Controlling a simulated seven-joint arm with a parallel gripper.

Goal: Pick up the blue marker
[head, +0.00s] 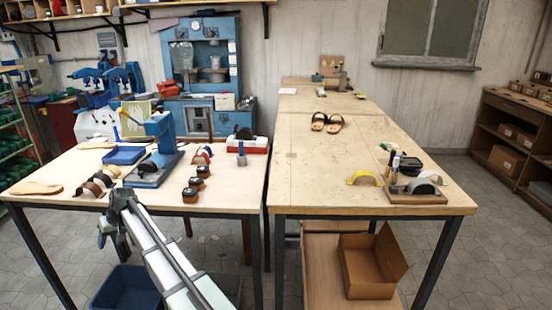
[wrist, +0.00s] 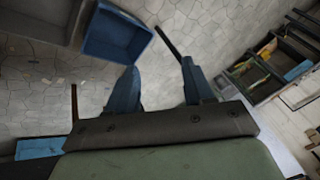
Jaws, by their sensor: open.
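I cannot make out the blue marker for certain. Thin upright items (head: 393,166), pale and dark, stand in a small wooden holder (head: 418,199) at the front right of the right table; they are too small to tell apart. A thin blue upright shape (head: 116,133) shows at the back of the left table, and I cannot tell what it is. My gripper (wrist: 160,66) is open and empty in the wrist view, its two blue fingers apart over the floor. In the head view my arm reaches up in front of the left table, far from the holder.
The left table (head: 230,203) carries a blue press (head: 160,145), a blue tray (head: 124,155) and sandal parts. The right table (head: 320,185) holds a yellow arched piece (head: 363,177) and sandals (head: 327,122); its middle is clear. A blue bin (wrist: 115,35) stands on the floor.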

